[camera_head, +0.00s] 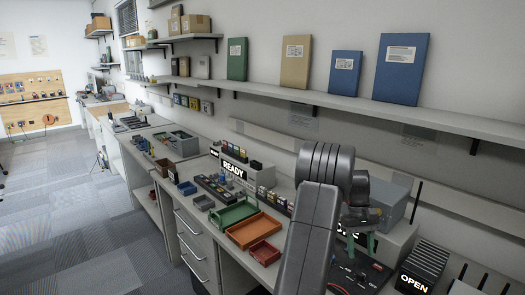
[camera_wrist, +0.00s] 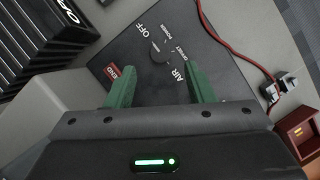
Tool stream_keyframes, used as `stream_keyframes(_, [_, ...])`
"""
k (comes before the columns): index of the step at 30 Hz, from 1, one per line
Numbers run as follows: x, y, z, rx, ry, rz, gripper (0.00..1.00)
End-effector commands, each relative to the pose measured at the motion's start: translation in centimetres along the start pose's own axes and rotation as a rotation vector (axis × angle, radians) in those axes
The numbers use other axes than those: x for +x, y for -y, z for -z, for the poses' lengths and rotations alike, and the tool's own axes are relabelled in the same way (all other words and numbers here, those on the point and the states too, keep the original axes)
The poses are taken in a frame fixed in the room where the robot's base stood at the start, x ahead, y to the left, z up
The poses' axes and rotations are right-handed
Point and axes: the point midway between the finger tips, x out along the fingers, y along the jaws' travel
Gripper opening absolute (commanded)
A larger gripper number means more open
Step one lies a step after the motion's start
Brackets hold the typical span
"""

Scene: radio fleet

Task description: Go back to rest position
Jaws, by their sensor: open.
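My gripper (camera_head: 360,246) is at the right of the head view, above the bench, with its green fingers pointing down over a black panel (camera_head: 350,268). In the wrist view the two green fingers of my gripper (camera_wrist: 160,62) stand apart with nothing held between them. I cannot tell how far the fingertips are from the panel. My arm hides part of the bench.
A green tray (camera_head: 233,215), an orange tray (camera_head: 254,231) and a dark red bin (camera_head: 264,253) lie left of my arm. A ribbed black unit (camera_head: 424,264) marked OPEN stands at right. A wall shelf (camera_head: 330,101) holds binders above. A red cable (camera_wrist: 238,50) runs beside the panel.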

Motion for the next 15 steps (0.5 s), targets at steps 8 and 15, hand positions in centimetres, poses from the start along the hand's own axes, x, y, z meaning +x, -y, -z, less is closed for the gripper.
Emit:
stream_keyframes(8, [5.0,0.0,-0.1,0.001,0.002,0.002,0.49])
stream_keyframes(15, [6.9,0.0,-0.1,0.003,0.0,0.001,0.49])
